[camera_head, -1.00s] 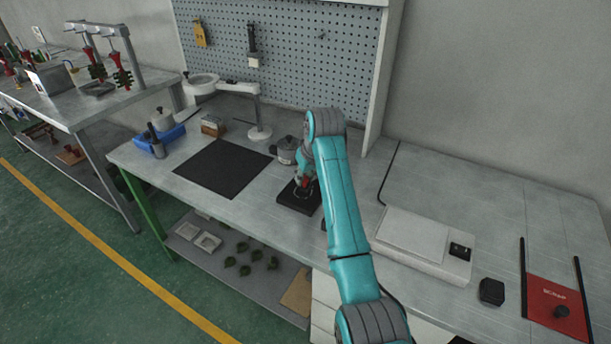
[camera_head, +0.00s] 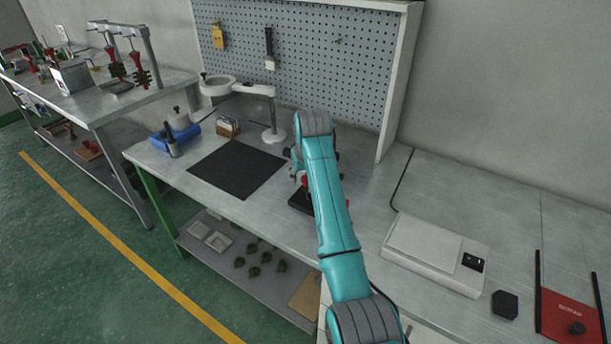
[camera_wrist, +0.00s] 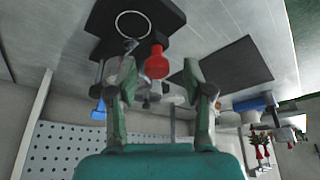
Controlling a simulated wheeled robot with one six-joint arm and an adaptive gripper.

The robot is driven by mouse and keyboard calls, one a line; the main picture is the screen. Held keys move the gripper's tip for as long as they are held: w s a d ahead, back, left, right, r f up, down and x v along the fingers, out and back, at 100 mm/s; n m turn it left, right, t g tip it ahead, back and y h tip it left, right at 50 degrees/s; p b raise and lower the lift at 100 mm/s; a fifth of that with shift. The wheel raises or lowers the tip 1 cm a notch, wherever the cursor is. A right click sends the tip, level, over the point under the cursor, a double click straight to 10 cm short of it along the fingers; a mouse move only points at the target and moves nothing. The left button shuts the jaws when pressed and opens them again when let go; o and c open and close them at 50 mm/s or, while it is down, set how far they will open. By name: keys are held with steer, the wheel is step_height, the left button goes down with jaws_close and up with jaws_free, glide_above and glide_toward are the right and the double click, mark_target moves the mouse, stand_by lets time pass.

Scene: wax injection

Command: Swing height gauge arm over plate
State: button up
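The small black plate (camera_head: 302,200) lies on the bench, partly behind my arm. In the wrist view the black plate (camera_wrist: 162,14) shows at the top with a thin metal ring (camera_wrist: 132,24) over it. A red knob-like part (camera_wrist: 157,62) stands by the plate and appears between my fingers; I take it to belong to the height gauge. My gripper (camera_wrist: 164,88) is open, with a wide gap, and grips nothing that I can see. In the head view my arm hides most of the gripper and the gauge, so contact is unclear.
A dark mat (camera_head: 237,168) lies left of the plate. Behind it stands a magnifier lamp (camera_head: 273,135). A blue tray (camera_head: 178,135) sits far left.

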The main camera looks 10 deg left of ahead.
steer(key=v, duration=1.2)
steer(key=shift+s+f, duration=0.1)
